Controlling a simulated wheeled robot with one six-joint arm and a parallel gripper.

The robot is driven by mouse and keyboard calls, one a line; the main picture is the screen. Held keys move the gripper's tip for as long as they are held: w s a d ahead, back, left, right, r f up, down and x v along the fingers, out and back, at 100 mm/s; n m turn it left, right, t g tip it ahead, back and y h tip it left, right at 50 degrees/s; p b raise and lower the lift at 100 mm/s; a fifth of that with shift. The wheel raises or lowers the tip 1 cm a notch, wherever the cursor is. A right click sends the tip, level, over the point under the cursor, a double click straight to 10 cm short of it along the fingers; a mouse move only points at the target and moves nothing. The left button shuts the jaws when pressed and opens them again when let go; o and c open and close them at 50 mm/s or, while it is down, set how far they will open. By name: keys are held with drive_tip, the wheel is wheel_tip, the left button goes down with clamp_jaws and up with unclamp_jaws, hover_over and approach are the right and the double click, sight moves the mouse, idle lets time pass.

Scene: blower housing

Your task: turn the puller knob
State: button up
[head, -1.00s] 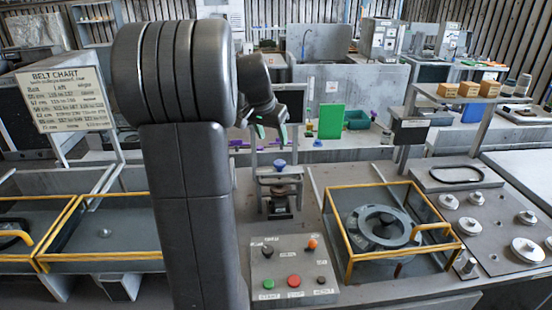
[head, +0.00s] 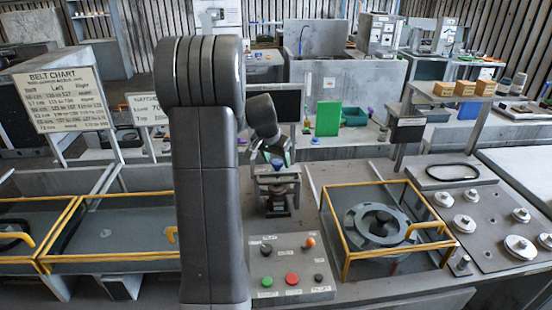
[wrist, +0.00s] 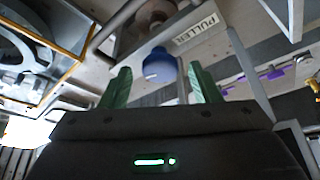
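The puller knob is blue and round; in the wrist view the knob (wrist: 160,66) lies just beyond and between my fingertips, beside a label reading PULLER (wrist: 196,30). In the head view the knob (head: 279,164) tops the puller (head: 277,195), a small metal stand on the bench. In the head view my gripper (head: 272,157) is right above the knob, partly hidden by my arm. I cannot tell whether a finger touches the knob.
A control box (head: 291,268) with coloured buttons stands in front of the puller. A yellow-railed guard (head: 345,262) around a round housing (head: 380,224) is to the right.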

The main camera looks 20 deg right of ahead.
drive_tip(key=c, duration=0.9)
drive_tip(key=shift+f+m+b, duration=0.1)
drive_tip(key=shift+m+b, duration=0.2)
drive_tip(key=shift+b, duration=0.15)
